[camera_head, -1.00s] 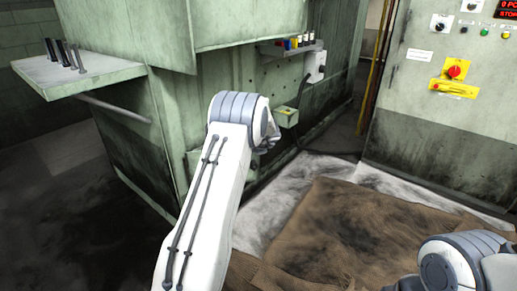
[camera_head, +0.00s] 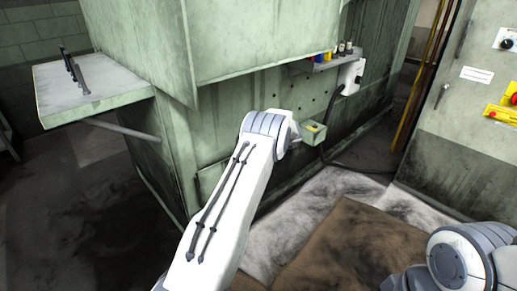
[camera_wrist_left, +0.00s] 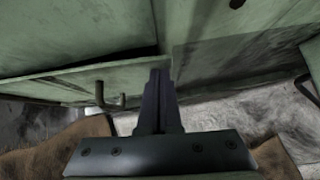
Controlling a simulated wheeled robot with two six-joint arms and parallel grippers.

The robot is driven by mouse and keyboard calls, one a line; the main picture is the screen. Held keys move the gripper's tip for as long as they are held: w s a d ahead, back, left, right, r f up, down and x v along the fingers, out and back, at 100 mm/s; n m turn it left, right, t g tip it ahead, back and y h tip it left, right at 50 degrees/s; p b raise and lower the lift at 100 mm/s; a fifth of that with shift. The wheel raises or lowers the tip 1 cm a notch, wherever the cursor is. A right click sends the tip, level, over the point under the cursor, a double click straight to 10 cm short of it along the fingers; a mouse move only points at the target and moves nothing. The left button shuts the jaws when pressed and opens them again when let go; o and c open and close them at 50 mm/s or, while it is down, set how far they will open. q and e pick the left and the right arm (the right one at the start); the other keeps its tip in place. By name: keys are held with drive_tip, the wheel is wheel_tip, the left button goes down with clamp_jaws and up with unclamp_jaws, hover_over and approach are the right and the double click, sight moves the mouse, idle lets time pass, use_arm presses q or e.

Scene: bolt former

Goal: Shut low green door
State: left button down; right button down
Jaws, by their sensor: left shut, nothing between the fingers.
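The low green door (camera_wrist_left: 70,88) shows in the left wrist view as a green panel with a dark hooked handle (camera_wrist_left: 108,98). A dark gap shows along its upper edge, so it looks ajar. In the head view it is mostly hidden behind my left arm. My left gripper (camera_wrist_left: 160,75) is shut and empty, its fingertips close to the right end of the panel; I cannot tell whether they touch it. My right gripper is out of view; only part of that arm shows at the lower right.
The green machine (camera_head: 240,98) stands ahead, with a side shelf (camera_head: 115,88) jutting out at left, holding dark pins (camera_head: 72,68). A control cabinet (camera_head: 470,120) stands right.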

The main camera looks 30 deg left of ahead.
use_arm(q)
drive_tip(key=shift+w+a+r, duration=0.1)
drive_tip(key=shift+w+a, duration=0.05)
drive_tip(key=shift+a, duration=0.45)
drive_tip(key=shift+w+a, duration=0.15)
drive_tip(key=shift+a, duration=0.55)
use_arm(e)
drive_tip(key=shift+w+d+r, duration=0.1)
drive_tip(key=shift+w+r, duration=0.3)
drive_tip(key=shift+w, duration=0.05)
